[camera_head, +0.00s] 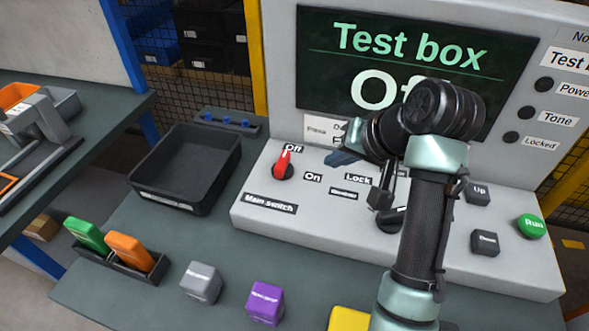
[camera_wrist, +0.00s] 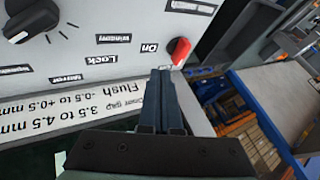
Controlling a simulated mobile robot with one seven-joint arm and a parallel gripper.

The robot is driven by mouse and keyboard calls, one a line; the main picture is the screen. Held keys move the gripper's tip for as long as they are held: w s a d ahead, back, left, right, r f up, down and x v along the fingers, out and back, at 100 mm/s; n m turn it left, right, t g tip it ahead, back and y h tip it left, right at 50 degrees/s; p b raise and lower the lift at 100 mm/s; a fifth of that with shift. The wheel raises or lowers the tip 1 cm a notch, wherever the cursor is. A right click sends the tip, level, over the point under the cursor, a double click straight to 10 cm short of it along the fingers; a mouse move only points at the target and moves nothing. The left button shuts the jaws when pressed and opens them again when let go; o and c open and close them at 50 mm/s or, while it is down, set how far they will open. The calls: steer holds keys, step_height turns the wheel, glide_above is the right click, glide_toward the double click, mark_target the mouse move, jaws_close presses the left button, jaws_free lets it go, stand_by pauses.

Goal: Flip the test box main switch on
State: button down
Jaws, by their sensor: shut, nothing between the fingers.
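The main switch (camera_head: 283,163) is a red lever knob on the grey test box panel (camera_head: 262,222), above the "Main switch" label. Its lever points up toward the "Off" label; the "On" label is to its lower right. The screen (camera_head: 320,75) reads "Test box" and "Of", the rest hidden by my arm. My gripper (camera_head: 330,159) is shut and empty, to the right of the switch with a visible gap. In the wrist view, my gripper's fingertips (camera_wrist: 160,74) are close together, just below and left of the red switch (camera_wrist: 180,50).
A black selector knob (camera_wrist: 32,18) shows in the wrist view. A green Run button (camera_head: 531,226) and the Up key (camera_head: 479,192) are at the panel's right. A black tray (camera_head: 172,200) stands left of the box. Grey (camera_head: 201,282) and purple (camera_head: 265,303) blocks lie in front.

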steer(key=shift+s+f, duration=0.15)
glide_toward(287, 173)
steer(key=d+f, duration=0.1)
steer(key=w+d+f, duration=0.1)
steer(key=f, duration=0.1)
steer(key=shift+w+d+f, duration=0.1)
steer(key=shift+d+f, duration=0.05)
steer(key=shift+f, duration=0.1)
steer(key=a, duration=0.1)
steer(key=w+a, duration=0.1)
steer(key=a, duration=0.1)
steer(key=shift+w+f, duration=0.1)
steer(key=shift+f, duration=0.05)
steer(key=shift+w+a, duration=0.15)
steer(key=shift+a, duration=0.3)
